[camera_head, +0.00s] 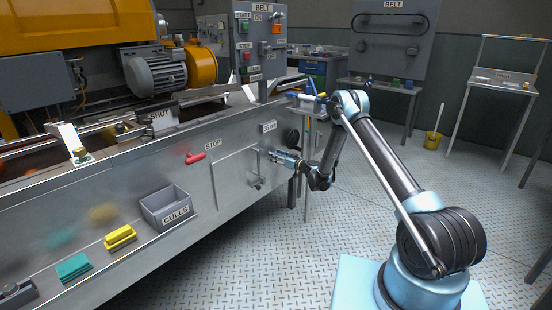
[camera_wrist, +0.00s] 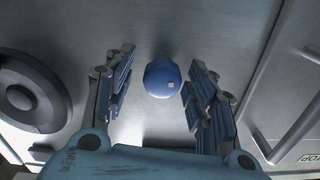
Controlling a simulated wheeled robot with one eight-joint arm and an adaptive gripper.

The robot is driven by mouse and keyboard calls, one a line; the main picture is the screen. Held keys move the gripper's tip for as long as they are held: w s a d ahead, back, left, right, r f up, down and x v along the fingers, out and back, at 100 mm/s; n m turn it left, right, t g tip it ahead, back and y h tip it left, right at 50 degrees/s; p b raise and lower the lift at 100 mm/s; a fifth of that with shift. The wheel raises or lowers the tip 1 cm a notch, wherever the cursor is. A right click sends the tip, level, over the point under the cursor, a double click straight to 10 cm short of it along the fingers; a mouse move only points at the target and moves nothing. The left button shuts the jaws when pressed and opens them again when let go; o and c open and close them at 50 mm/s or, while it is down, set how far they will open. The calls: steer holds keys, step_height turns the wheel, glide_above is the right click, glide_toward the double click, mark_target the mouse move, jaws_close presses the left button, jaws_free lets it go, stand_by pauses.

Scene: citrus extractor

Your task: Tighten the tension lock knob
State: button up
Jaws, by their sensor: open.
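A round blue knob (camera_wrist: 163,78) with a small pale mark sits against the grey metal panel in the wrist view. It appears to be the tension lock knob, though no label on it is readable. My gripper (camera_wrist: 162,64) is open, with one blue-padded finger on each side of the knob and visible gaps between. In the head view my gripper (camera_head: 274,156) is at the machine's front panel, just right of the framed access door. The knob cannot be made out there. I cannot tell how far the fingertips are from the panel.
A dark round handwheel (camera_wrist: 30,90) is left of the fingers in the wrist view. The access door (camera_head: 236,172) has a protruding latch. A red stop handle (camera_head: 203,157), a grey CULLS bin (camera_head: 166,208) and yellow and green pads lie farther left. The floor beside the machine is clear.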

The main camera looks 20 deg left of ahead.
steer(key=shift+a, duration=0.3)
steer(key=c, duration=1.1)
steer(key=shift+w+d, duration=0.1)
steer(key=shift+d, duration=0.25)
steer(key=shift+a, duration=0.3)
steer(key=shift+m, duration=0.4)
